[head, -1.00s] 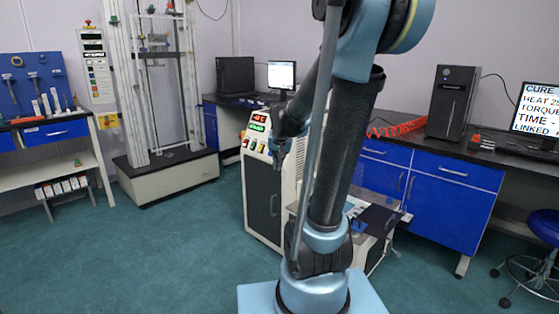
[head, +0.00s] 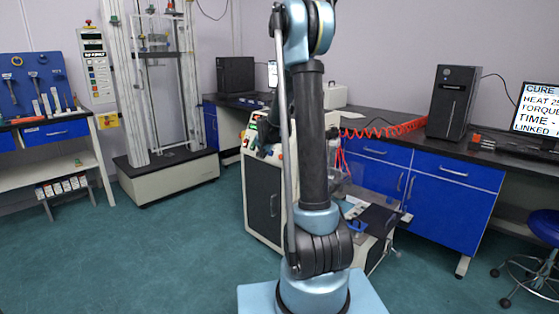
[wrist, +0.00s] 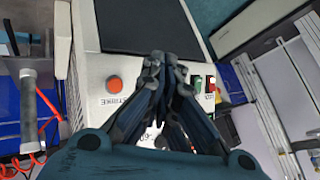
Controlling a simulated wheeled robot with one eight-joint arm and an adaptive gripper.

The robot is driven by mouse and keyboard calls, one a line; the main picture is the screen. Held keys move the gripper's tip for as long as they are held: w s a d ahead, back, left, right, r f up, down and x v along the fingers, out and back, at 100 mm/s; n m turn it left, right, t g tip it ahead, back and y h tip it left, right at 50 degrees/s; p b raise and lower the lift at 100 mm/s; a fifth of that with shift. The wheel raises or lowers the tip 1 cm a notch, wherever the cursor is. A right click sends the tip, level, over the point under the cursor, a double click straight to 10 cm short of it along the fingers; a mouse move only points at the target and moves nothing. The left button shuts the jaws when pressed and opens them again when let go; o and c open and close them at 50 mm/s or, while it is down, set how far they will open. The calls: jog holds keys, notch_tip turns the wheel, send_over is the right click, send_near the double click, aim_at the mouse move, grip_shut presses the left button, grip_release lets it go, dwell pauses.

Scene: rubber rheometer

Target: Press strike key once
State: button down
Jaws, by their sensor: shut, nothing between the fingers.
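The strike key (wrist: 114,85) is a round orange-red button on the white panel, with a label reading STRIKE beside it. It lies left of my gripper (wrist: 165,62) in the wrist view, and the fingers are apart from it in the picture. My gripper is shut and empty, pointing at the panel between the key and a green switch (wrist: 197,82). In the head view, my gripper (head: 264,152) is in front of the rheometer's (head: 262,205) upper panel. The key cannot be made out there, and my arm covers part of the machine.
A red switch (wrist: 211,84) sits beside the green one. A coiled red hose (head: 385,130) runs along the bench (head: 440,158) at right. A tall test frame (head: 165,165) stands left of the rheometer. Open green floor (head: 130,250) lies in front.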

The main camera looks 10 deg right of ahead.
aim_at(280, 157)
jog(key=shift+w+d, duration=0.1)
dwell(0.3)
jog(key=shift+w+d+f, duration=0.65)
jog(key=shift+w+d, duration=0.1)
jog(key=shift+d, duration=0.3)
jog(key=shift+w+d+f, duration=0.7)
jog(key=shift+d, duration=0.3)
jog(key=shift+w+d+f, duration=0.65)
jog(key=shift+w+d, duration=0.1)
jog(key=shift+d, duration=0.3)
jog(key=shift+w+d, duration=0.1)
jog(key=shift+w+d+f, duration=0.1)
jog(key=shift+d, duration=0.1)
